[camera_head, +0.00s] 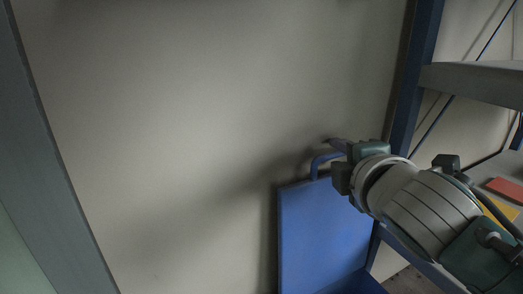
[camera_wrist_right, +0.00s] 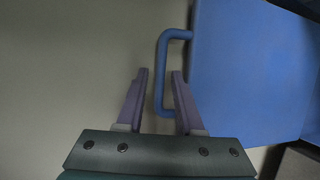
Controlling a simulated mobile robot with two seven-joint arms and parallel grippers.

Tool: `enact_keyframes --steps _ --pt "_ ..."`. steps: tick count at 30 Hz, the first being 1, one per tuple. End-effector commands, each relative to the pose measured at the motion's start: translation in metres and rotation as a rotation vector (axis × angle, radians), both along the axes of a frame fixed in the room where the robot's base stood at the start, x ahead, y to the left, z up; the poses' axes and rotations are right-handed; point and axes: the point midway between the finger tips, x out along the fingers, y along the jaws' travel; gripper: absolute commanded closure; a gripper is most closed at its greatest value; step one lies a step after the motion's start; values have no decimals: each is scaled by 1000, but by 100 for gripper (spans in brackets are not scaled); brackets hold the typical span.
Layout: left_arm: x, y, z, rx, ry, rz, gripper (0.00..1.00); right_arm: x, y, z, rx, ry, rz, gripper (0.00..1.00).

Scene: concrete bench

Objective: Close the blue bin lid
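The blue bin lid (camera_head: 325,230) stands raised and upright in front of the pale wall in the head view. Its blue handle (camera_head: 316,164) sticks up from its top edge. The lid (camera_wrist_right: 245,70) also fills the right of the right wrist view, with the U-shaped handle (camera_wrist_right: 160,55) on its left side. My right gripper (camera_head: 337,147) is at the handle. In the wrist view its two fingers (camera_wrist_right: 160,74) are apart, with the handle bar between them and gaps visible. Only a little of the bin (camera_head: 352,284) shows at the bottom edge. My left gripper is not in view.
A blue rack post (camera_head: 418,65) and grey shelves (camera_head: 480,82) stand at the right, close to my right arm. A red item (camera_head: 506,188) and a yellow item (camera_head: 498,208) lie on the lower shelf. The wall (camera_head: 200,130) is bare left of the lid.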

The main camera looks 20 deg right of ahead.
Motion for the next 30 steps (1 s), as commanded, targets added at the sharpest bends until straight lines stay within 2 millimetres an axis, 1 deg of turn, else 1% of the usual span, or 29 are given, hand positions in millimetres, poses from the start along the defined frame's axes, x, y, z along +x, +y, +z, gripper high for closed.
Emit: enact_keyframes --steps 1,6,9,30 --pt "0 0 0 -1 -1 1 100 0 0 0 0 0 0 71" --pt "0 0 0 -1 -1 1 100 0 0 0 0 0 0 90" --pt "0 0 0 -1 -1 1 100 0 0 0 0 0 0 100" --pt "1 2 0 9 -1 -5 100 0 0 0 0 0 0 100"
